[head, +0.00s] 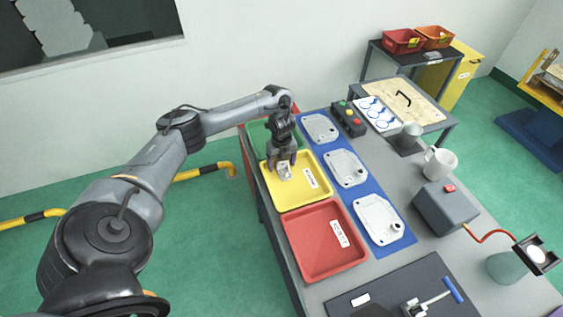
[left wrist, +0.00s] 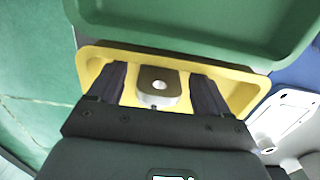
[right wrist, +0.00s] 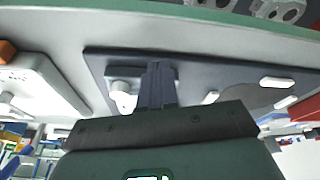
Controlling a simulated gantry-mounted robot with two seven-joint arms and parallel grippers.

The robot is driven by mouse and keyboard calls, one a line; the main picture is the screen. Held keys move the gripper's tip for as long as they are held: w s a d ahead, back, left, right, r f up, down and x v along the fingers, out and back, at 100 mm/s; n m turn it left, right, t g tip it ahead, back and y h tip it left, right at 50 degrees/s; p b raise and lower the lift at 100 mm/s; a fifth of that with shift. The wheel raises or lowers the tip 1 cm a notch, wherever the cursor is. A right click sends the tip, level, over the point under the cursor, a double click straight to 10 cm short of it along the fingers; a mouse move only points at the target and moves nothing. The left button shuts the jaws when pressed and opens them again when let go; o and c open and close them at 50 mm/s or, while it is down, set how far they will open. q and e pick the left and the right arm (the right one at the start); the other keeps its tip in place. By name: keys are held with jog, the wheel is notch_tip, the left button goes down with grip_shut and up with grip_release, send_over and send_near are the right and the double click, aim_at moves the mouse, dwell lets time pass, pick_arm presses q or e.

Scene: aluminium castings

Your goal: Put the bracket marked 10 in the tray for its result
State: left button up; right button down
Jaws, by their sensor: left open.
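A small grey-white bracket (head: 285,173) with a round hole lies in the yellow tray (head: 318,192). No number can be read on it. My left gripper (head: 283,161) is low over that tray. In the left wrist view its open fingers stand on either side of the bracket (left wrist: 155,88), with gaps to it. The green tray (head: 258,137) is behind the yellow one and the red tray (head: 318,258) in front; the red tray looks empty. My right gripper (right wrist: 158,85) has its fingers together over a dark board, with nothing seen between them.
A blue mat (head: 398,222) with several cast plates lies right of the trays. A button box (head: 348,118), a white mug (head: 440,163) and a grey box (head: 445,207) stand further right. A dark board (head: 385,290) with a blue-handled clamp (head: 440,297) is at the front.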

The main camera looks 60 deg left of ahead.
pick_arm(q)
jog(key=shift+r, duration=0.1)
notch_tip(320, 180, up, 12)
jog(key=p, duration=0.7)
jog(key=shift+p, duration=0.3)
pick_arm(e)
notch_tip(320, 180, up, 8)
jog(key=shift+f, duration=0.2)
